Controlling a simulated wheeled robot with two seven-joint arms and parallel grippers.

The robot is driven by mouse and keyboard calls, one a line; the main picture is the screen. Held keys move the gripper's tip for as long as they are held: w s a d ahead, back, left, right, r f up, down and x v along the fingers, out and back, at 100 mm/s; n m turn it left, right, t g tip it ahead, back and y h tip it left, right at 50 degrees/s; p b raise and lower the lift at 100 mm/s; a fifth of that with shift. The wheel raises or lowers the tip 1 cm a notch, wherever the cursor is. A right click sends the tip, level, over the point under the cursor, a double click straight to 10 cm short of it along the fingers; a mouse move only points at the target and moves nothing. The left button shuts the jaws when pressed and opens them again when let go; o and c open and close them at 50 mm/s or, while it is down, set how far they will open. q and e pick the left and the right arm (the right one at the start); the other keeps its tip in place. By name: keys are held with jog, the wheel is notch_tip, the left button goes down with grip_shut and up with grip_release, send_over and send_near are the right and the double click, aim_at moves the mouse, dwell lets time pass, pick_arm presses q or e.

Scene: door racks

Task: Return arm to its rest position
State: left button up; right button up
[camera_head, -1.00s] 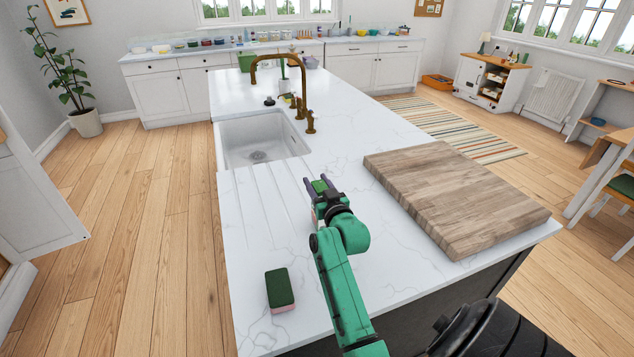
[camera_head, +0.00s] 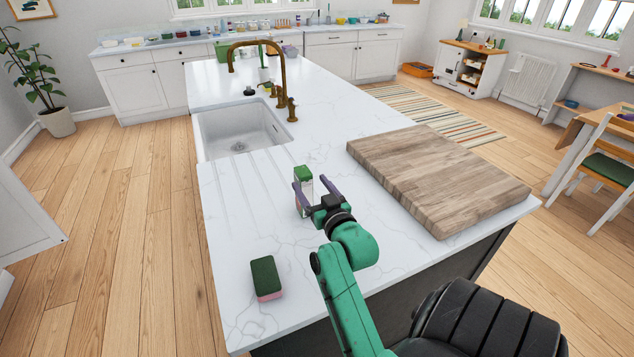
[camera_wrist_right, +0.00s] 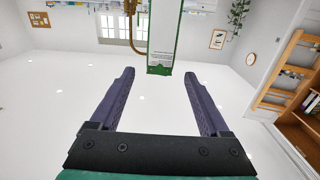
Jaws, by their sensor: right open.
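My right gripper (camera_head: 318,192) is over the white counter (camera_head: 240,215), between the sink and the cutting board. Its two purple fingers are spread wide with nothing between them, as the right wrist view (camera_wrist_right: 160,105) also shows. A green and white carton (camera_head: 303,190) stands upright on the counter just beyond the fingers. In the right wrist view the carton (camera_wrist_right: 164,40) is ahead of the fingertips, with a gap. My left gripper is not in view.
A green and pink sponge (camera_head: 265,278) lies near the counter's front left. A thick wooden cutting board (camera_head: 435,175) covers the right side. The sink (camera_head: 240,130) and a tall brass faucet (camera_head: 284,75) are farther back.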

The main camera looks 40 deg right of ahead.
jog(key=v, duration=0.3)
jog(key=shift+s+a, duration=0.1)
jog(key=shift+s, duration=0.15)
